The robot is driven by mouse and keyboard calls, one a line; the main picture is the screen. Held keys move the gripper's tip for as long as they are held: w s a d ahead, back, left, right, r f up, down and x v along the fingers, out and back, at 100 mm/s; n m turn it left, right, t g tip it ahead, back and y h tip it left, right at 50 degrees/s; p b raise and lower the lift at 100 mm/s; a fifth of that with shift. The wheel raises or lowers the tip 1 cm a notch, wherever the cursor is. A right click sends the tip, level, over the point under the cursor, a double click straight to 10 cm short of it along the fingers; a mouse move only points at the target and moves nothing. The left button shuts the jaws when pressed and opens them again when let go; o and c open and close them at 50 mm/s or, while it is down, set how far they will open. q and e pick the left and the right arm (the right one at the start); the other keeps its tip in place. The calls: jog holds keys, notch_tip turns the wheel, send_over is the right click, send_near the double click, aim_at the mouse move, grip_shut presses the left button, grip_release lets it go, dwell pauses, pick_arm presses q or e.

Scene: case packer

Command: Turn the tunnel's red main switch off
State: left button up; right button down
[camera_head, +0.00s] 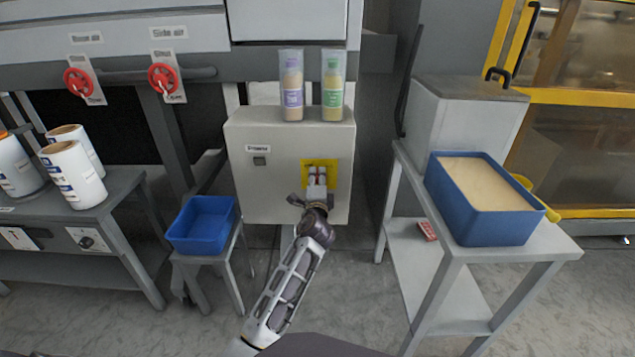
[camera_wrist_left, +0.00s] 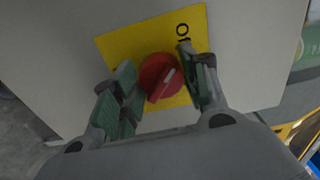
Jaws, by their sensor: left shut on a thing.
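The red main switch (camera_wrist_left: 157,84) is a round knob on a yellow plate (camera_wrist_left: 118,46), which also shows on the grey cabinet in the head view (camera_head: 319,162). A pale pointer line runs slantwise across the knob toward the upper right in the wrist view. Black position marks stand on the plate above it, partly behind a finger, and I cannot tell which mark the pointer meets. My left gripper (camera_wrist_left: 162,92) has one finger on each side of the knob and is shut on it. In the head view the left gripper (camera_head: 316,178) hides most of the knob. My right gripper is not in view.
The grey cabinet (camera_head: 265,195) carries two filled clear containers on top. A blue bin (camera_head: 202,242) stands on a stool to the left. A blue crate (camera_head: 480,225) stands on a table to the right. Two red valve wheels (camera_head: 78,82) are at the upper left.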

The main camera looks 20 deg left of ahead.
pick_arm(q)
jog(key=o, duration=1)
jog(key=shift+r, duration=0.1)
